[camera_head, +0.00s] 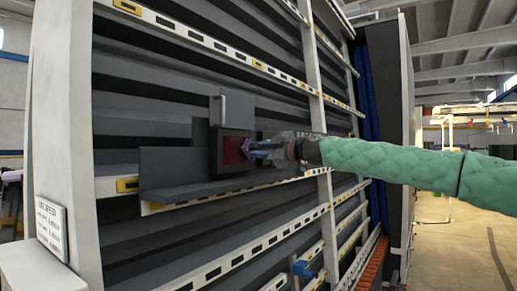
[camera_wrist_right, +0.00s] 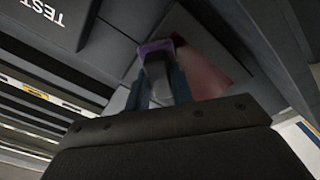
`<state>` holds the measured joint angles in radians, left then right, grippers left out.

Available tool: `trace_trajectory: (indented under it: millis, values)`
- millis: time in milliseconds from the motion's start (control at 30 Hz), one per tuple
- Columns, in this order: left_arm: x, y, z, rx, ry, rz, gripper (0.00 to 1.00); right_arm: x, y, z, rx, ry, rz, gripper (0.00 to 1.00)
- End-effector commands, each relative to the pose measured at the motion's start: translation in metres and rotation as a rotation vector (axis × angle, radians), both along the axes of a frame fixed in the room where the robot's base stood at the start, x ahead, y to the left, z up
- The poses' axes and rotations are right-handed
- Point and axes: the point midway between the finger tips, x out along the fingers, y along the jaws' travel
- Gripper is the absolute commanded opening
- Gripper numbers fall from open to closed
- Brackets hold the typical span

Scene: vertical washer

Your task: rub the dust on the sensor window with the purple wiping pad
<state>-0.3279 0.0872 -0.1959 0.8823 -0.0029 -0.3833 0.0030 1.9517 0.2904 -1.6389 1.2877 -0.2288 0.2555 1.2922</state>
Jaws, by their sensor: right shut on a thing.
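The sensor window (camera_head: 232,151) is a dark red pane in a dark frame on the washer's face. In the right wrist view it is the reddish surface (camera_wrist_right: 205,75) behind the fingers. My right gripper (camera_head: 256,148) comes in from the right and is shut on the purple wiping pad (camera_head: 246,146). The pad (camera_wrist_right: 155,47) shows at the fingertips in the wrist view, at the window's edge. I cannot tell whether it touches the pane. Dust cannot be made out clearly. My left gripper is not in view.
A dark ledge (camera_head: 190,191) juts out below the window, and a handled dark plate (camera_head: 219,108) stands above it. Slotted pale rails (camera_head: 240,60) cross the washer. A blue part (camera_head: 303,269) sits lower down. Open floor (camera_head: 460,240) lies to the right.

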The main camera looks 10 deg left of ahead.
Motion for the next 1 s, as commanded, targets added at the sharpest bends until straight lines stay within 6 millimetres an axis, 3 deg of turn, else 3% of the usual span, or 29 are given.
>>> trace_trajectory:
  millis: [1000]
  values:
    - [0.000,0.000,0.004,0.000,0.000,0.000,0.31,-0.044,0.017,0.000,-0.002,0.000,0.003,0.05]
